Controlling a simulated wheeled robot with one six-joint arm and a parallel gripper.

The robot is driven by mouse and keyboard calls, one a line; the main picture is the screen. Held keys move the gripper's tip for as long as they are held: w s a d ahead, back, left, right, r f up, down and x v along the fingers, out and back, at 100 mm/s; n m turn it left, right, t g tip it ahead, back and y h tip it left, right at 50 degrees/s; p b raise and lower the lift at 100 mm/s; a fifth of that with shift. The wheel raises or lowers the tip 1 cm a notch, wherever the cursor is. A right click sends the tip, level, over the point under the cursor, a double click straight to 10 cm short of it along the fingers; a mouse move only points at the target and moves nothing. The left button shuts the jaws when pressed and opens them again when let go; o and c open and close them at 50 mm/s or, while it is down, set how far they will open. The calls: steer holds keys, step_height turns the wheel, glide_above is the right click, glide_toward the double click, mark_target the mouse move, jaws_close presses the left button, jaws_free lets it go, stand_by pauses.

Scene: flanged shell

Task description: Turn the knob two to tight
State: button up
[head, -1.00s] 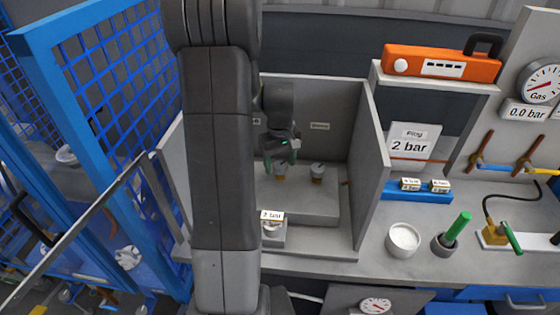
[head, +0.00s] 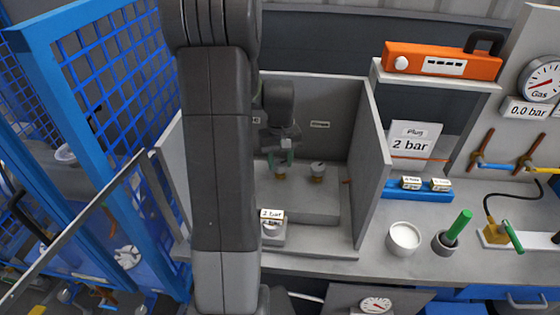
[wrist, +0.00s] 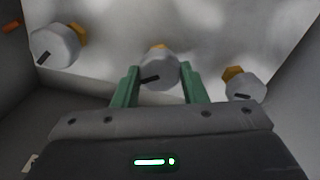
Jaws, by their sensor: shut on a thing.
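My gripper (head: 280,160) is over the grey knob (head: 280,172) in the walled bay. In the wrist view my gripper (wrist: 160,85) has its green fingers on either side of the middle knob (wrist: 160,71), shut on it. This knob has a dark pointer mark and a brass-coloured stem behind it. A second knob (wrist: 55,45) is to the left in the wrist view, and it shows on the right in the head view (head: 318,170). A third knob (wrist: 244,86) is to the right in the wrist view; my arm hides it in the head view.
The bay's right wall (head: 372,165) stands close beside the knobs. A white bowl (head: 404,237) and a green-handled item in a cup (head: 458,226) stand on the bench outside.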

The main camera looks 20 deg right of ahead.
mark_target(280, 163)
steer(key=m, duration=0.3)
steer(key=shift+b, duration=0.3)
steer(key=shift+d+m, duration=0.1)
steer(key=shift+m, duration=1.9)
steer(key=o, duration=1)
steer(key=shift+c, duration=0.2)
step_height(280, 163, up, 14)
steer(key=b, duration=0.1)
steer(key=shift+f, duration=0.15)
